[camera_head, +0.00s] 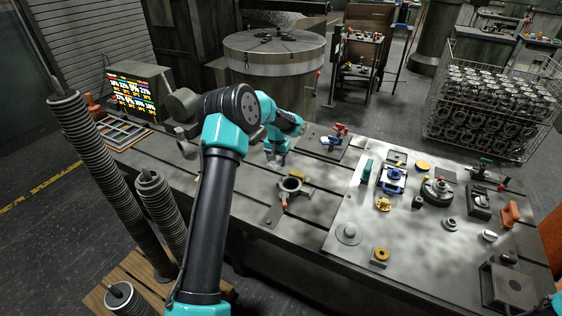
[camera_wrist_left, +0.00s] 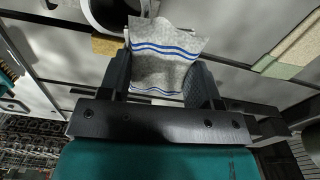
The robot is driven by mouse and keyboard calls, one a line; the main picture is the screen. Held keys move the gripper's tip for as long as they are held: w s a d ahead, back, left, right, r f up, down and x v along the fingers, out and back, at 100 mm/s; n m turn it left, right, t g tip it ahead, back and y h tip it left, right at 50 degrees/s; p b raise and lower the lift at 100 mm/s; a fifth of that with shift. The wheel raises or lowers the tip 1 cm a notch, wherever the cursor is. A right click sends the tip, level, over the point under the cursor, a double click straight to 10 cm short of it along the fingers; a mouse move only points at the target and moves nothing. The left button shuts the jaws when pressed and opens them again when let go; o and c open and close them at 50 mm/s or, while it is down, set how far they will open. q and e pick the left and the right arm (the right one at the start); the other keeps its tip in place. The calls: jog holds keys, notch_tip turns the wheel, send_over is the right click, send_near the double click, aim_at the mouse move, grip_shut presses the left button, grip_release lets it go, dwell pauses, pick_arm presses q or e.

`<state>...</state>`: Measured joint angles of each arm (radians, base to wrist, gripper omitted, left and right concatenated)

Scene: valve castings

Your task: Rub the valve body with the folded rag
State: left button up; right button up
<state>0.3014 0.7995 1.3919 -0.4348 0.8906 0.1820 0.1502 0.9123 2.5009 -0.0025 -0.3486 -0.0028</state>
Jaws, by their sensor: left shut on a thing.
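The folded rag (camera_wrist_left: 165,58) is light grey with blue stripes. My left gripper (camera_wrist_left: 158,82) is shut on it, and the rag stands out between and beyond the fingers. In the head view my left gripper (camera_head: 277,158) is low over the bench, just behind the valve body. The valve body (camera_head: 291,186) is a grey ring-shaped casting on the bench. Part of a round grey casting, seemingly the valve body (camera_wrist_left: 92,14), shows at the top of the left wrist view, close to the rag; I cannot tell whether they touch. My right gripper is not in view.
The slotted bench (camera_head: 240,206) has clear room left of the casting. A pale plate (camera_head: 330,262) at right carries several fixtures and small parts. A red and blue fixture (camera_head: 334,138) stands behind. A screen (camera_head: 132,92) stands at the back left. A wire basket (camera_head: 490,105) holds many castings.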

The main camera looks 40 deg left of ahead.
aim_at(280, 180)
pick_arm(q)
jog(key=shift+f, duration=3.55)
jog(key=shift+w+d+f, duration=0.1)
jog(key=shift+d+f, duration=0.45)
jog(key=shift+d, duration=0.05)
jog(key=shift+c, duration=0.3)
jog(key=shift+w+d, duration=0.2)
jog(key=shift+d, duration=1.3)
jog(key=a, duration=0.4)
jog(key=shift+s, duration=0.3)
jog(key=shift+r, duration=4.1)
